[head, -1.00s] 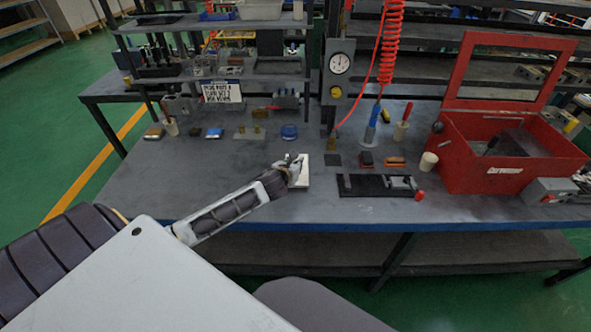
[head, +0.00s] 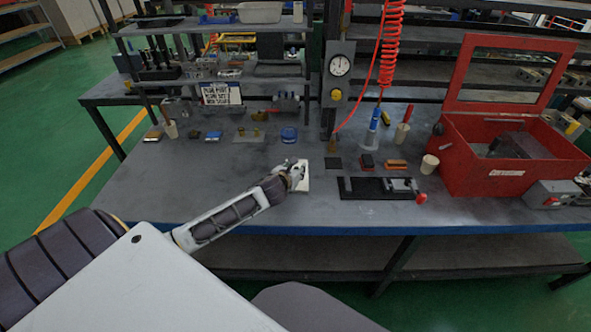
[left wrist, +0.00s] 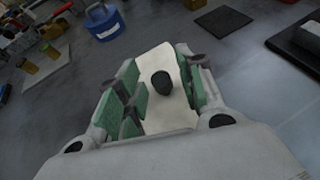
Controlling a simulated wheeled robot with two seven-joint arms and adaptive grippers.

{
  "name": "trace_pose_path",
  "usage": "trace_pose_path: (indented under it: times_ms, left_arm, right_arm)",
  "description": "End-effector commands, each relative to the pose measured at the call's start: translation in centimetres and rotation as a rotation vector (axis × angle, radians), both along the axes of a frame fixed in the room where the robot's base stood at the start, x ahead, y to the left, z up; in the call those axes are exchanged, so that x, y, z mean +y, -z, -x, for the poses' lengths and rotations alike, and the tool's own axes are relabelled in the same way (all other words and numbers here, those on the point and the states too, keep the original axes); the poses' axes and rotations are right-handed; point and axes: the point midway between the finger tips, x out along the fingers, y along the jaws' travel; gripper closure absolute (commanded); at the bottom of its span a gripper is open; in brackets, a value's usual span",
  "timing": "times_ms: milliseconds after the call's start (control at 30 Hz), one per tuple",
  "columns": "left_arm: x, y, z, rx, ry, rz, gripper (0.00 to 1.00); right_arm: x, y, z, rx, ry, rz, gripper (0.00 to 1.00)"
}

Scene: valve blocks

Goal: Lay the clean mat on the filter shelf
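A pale cream flat piece (head: 303,177), perhaps the clean mat, lies on the bench under my left gripper (head: 296,176). In the left wrist view the cream piece (left wrist: 160,70) runs up between the green finger pads, with a small dark rounded thing (left wrist: 162,83) on or above it. My left gripper (left wrist: 160,98) has its fingers apart, either side of the dark thing; I see no clear contact. A thin dark square (head: 333,162) lies flat just right of the gripper. A shelf rack (head: 215,75) stands at the back left; I cannot tell which level is the filter shelf. My right gripper is out of view.
A black tray (head: 362,188) with a metal part lies to the right, then an open red toolbox (head: 470,165). A blue round container (head: 289,134) stands behind the gripper. A red coiled hose (head: 392,45) hangs above. The bench's front left is clear.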

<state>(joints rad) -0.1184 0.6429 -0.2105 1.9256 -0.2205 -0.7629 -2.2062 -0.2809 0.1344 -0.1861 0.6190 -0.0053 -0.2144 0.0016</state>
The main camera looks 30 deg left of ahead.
Motion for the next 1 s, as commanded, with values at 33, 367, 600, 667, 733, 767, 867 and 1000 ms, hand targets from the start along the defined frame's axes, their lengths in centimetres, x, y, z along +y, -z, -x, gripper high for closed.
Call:
trace_pose_path:
  times_ms: [33,367,600,667,733,767,867,1000]
  left_arm:
    - [0.0,0.0,0.0,0.000,0.000,0.000,0.60]
    - [0.0,-0.2,0.0,-0.001,0.000,0.001,0.60]
    - [-0.2,-0.7,0.9,0.001,0.000,-0.001,0.60]
    - [-0.2,-0.9,1.3,0.000,0.000,-0.001,0.60]
    - [-0.4,-1.1,1.9,0.001,0.000,-0.001,0.60]
    - [-0.4,-1.3,2.1,0.000,0.001,0.000,0.60]
    - [-0.7,-1.7,3.0,0.001,0.001,0.000,0.60]
    - [-0.9,-2.3,4.2,0.001,0.001,-0.002,0.60]
  right_arm:
    - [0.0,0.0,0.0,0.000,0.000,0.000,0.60]
    - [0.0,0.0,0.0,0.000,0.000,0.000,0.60]
    - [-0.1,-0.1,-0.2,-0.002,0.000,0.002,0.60]
    - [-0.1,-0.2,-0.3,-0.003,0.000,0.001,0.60]
    - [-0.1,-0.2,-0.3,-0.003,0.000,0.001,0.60]
    - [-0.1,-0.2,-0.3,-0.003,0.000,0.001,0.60]
    - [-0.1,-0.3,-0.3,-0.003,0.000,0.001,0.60]
    - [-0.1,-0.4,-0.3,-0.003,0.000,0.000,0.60]
